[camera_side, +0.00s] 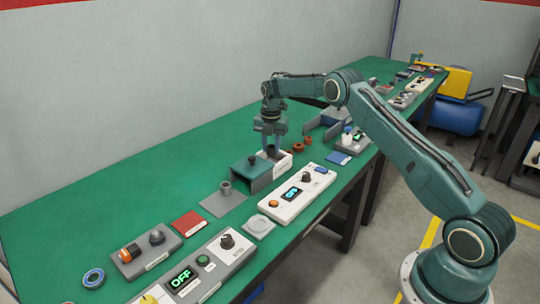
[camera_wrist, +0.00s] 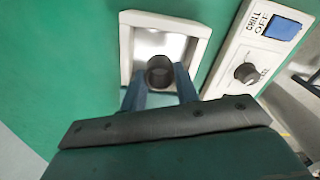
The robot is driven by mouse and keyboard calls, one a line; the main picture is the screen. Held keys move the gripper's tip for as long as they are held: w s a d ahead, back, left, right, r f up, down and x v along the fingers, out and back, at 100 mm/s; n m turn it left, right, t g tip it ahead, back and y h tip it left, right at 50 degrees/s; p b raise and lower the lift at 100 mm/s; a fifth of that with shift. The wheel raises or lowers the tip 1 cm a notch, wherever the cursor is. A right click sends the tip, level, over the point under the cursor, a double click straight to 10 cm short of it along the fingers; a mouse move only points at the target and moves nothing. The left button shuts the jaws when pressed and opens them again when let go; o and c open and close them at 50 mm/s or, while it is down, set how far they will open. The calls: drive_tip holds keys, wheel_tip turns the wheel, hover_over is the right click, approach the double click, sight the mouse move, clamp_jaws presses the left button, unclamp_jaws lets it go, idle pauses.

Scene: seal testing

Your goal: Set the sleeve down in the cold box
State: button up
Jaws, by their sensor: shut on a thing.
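The sleeve (camera_wrist: 160,72) is a dark, hollow cylinder, seen from above in the wrist view. My gripper (camera_wrist: 160,80) is shut on it, with a finger at each side. It is over the cold box (camera_wrist: 127,50), a white-rimmed box with a bare metal interior. Whether the sleeve touches the box floor cannot be told. In the side view, my gripper (camera_side: 271,150) points down at the white cold box (camera_side: 284,166), and its fingers hide the sleeve.
A teal cover (camera_side: 262,184) with a black knob stands just left of the box. A control panel (camera_side: 296,205) with a CHILL OFF label (camera_wrist: 257,25) lies beside it. Brown rings (camera_side: 298,147) are behind to the right. A grey sleeve-like part (camera_side: 226,188) stands on a grey plate (camera_side: 213,207).

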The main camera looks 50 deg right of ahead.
sight(271, 155)
drive_tip(key=shift+f, duration=0.25)
drive_tip(key=shift+f, duration=2)
drive_tip(key=shift+f, duration=0.1)
drive_tip(key=o, duration=1)
wheel_tip(271, 155, up, 12)
drive_tip(key=shift+r, duration=0.2)
